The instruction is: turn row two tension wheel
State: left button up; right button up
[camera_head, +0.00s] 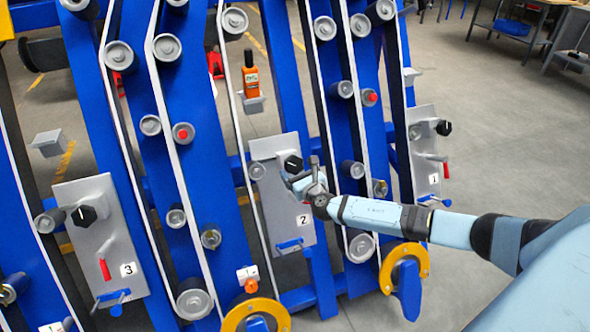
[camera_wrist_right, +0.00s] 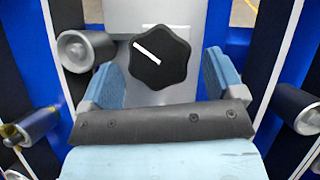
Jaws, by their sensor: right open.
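The row two tension wheel (camera_head: 293,164) is a black knob on the grey panel (camera_head: 268,152) labelled 2. In the right wrist view the wheel (camera_wrist_right: 160,58) is a lobed black knob with a white mark slanting from upper left to lower right. My right gripper (camera_head: 305,180) is just in front of the panel, close to the wheel. In the wrist view its two blue fingers are apart, one on each side of the wheel. I see no clear contact. My left gripper is not in view.
A similar panel labelled 3 (camera_head: 95,190) with a black knob stands to the left, and one labelled 1 (camera_head: 425,150) to the right. Rollers and white belts run along the blue frame. An orange bottle (camera_head: 251,80) stands above panel 2. Open floor lies right.

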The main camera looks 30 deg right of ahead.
jog(key=shift+w+d, duration=0.15)
jog(key=shift+w, duration=0.9)
jog(key=c, duration=0.9)
jog(key=shift+m+h, duration=0.3)
jog(key=shift+m, duration=0.1)
